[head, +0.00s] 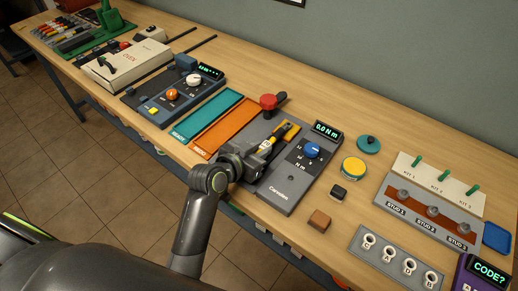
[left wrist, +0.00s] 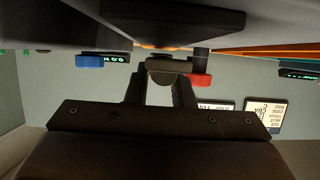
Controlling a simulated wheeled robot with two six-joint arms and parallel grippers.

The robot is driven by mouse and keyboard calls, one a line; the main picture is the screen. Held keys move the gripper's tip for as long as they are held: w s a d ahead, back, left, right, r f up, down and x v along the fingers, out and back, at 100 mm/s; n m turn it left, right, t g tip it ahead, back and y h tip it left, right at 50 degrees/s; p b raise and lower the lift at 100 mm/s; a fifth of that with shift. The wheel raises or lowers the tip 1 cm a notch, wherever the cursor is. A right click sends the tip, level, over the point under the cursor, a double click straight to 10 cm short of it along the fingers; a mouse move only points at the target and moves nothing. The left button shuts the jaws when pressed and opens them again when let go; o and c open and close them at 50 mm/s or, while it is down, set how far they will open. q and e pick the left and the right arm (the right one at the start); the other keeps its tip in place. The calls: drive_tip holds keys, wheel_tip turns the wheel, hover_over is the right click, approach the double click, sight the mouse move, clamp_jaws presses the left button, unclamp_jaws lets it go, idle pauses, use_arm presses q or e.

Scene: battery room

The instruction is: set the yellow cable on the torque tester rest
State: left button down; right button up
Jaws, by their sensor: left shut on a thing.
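The torque tester (head: 283,198) is a grey plate on the bench with a blue knob (head: 312,150), a red knob (head: 268,102) and a display (head: 326,129) reading 0.0 N m. My left gripper (head: 262,150) is low over the tester's left part, shut on the yellow cable (head: 267,142), a slim yellow-and-black piece that looks more like a tool handle. A yellow-orange patch (head: 291,129) shows just beyond it. Whether the piece touches the tester's rest cannot be told. In the left wrist view the fingers (left wrist: 160,85) close on a dark, mostly hidden shape. My right gripper is out of view.
Teal (head: 208,115) and orange (head: 228,124) trays lie left of the tester. A stud board (head: 430,216) stands farther right.

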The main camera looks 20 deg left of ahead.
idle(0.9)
use_arm(q)
drive_tip(key=shift+r+p, duration=0.1)
drive_tip(key=shift+p, duration=0.4)
idle(0.4)
drive_tip(key=shift+f+b, duration=0.35)
drive_tip(key=shift+f, duration=0.25)
drive_tip(key=c, duration=1.2)
unclamp_jaws()
drive_tip(key=shift+o, duration=0.2)
drive_tip(key=shift+s, duration=0.1)
